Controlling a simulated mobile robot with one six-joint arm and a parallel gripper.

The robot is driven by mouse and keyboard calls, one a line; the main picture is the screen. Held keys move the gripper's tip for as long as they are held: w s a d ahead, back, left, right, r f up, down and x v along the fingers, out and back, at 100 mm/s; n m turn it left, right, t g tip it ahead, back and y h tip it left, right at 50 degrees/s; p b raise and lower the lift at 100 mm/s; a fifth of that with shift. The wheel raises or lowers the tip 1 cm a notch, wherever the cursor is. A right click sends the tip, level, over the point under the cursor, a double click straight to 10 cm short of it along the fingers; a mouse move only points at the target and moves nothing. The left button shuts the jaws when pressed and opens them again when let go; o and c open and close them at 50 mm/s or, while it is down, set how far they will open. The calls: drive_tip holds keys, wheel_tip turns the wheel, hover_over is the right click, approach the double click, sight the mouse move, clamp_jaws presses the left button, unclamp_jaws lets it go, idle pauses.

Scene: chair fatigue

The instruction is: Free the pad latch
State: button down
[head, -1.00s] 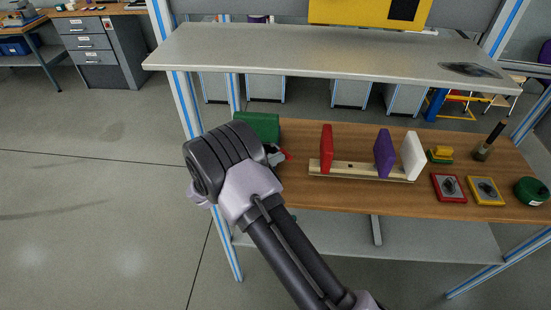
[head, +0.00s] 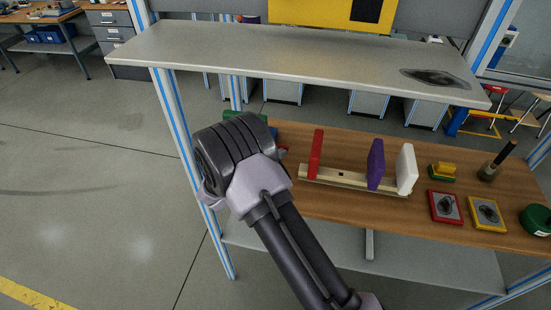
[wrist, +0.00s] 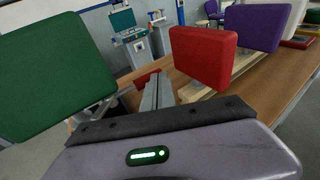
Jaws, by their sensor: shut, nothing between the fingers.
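A green pad (wrist: 55,75) fills the left of the wrist view, close to my gripper. In the head view only a strip of a green thing (head: 258,117) shows behind my arm. A red pad (head: 315,154), a purple pad (head: 375,164) and a white pad (head: 405,168) stand upright on a pale wooden rail (head: 345,180). The red pad (wrist: 203,57) is ahead and right in the wrist view. My gripper (wrist: 154,90) is shut and empty, between the green and red pads. A small red part (wrist: 147,78) shows by its fingertips; I cannot tell whether it is the latch or whether they touch.
The rail stands on a wooden bench (head: 330,210). A grey shelf (head: 300,60) spans above it. A red-framed plate (head: 445,207), a yellow-framed plate (head: 487,212), a yellow-green block (head: 442,172), a brush (head: 497,160) and a green round tin (head: 537,219) occupy the right side.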

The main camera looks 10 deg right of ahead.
drive_tip(key=shift+r+b+x, duration=0.15)
drive_tip(key=shift+b+x, duration=0.15)
drive_tip(key=shift+x, duration=0.35)
drive_tip(key=shift+r+b+x, duration=0.1)
drive_tip(key=shift+b+x, duration=0.15)
drive_tip(key=shift+x, duration=0.4)
drive_tip(key=shift+w, duration=0.15)
